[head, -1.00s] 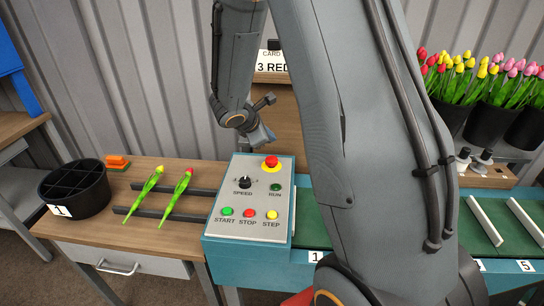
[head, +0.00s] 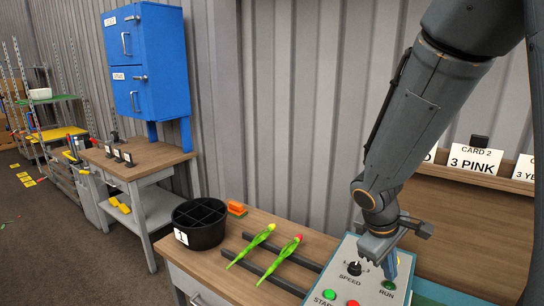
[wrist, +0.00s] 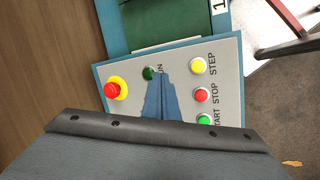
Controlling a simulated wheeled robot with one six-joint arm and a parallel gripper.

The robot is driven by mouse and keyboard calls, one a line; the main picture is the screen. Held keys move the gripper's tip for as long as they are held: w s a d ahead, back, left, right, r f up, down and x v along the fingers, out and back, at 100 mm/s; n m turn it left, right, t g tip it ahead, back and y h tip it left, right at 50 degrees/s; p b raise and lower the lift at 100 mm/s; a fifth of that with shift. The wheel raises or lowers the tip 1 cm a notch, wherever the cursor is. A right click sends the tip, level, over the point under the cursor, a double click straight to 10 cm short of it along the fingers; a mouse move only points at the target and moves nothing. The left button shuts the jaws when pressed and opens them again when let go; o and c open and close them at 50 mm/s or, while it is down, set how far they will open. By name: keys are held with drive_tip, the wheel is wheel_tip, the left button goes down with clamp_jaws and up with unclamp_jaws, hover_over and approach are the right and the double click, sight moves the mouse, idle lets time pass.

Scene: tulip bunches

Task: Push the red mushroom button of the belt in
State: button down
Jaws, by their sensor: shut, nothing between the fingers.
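The red mushroom button (wrist: 112,90) sits on a yellow ring on the grey control panel (wrist: 130,70) in the wrist view. It stands raised on the left side of that picture. In the head view my gripper and wrist hide the button. My gripper (wrist: 158,82) is shut and empty. In the wrist view its fingertips appear over the panel, right of the mushroom button and beside the dark green RUN button (wrist: 149,73). In the head view my gripper (head: 391,268) hangs over the panel (head: 345,257), near the RUN button. I cannot tell whether it touches the panel.
The START (wrist: 204,119), STOP (wrist: 201,96) and STEP (wrist: 198,66) buttons share the panel. The speed knob (head: 354,268) stands near my gripper. A card shelf (head: 470,185) stands behind.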

drive_tip(key=s+a+m+y, duration=0.4)
drive_tip(key=s+a+m, duration=0.2)
drive_tip(key=s+a, duration=0.1)
drive_tip(key=shift+a+r+m+b, duration=0.3)
drive_tip(key=shift+a+m+b, duration=0.1)
drive_tip(key=shift+a, duration=0.5)
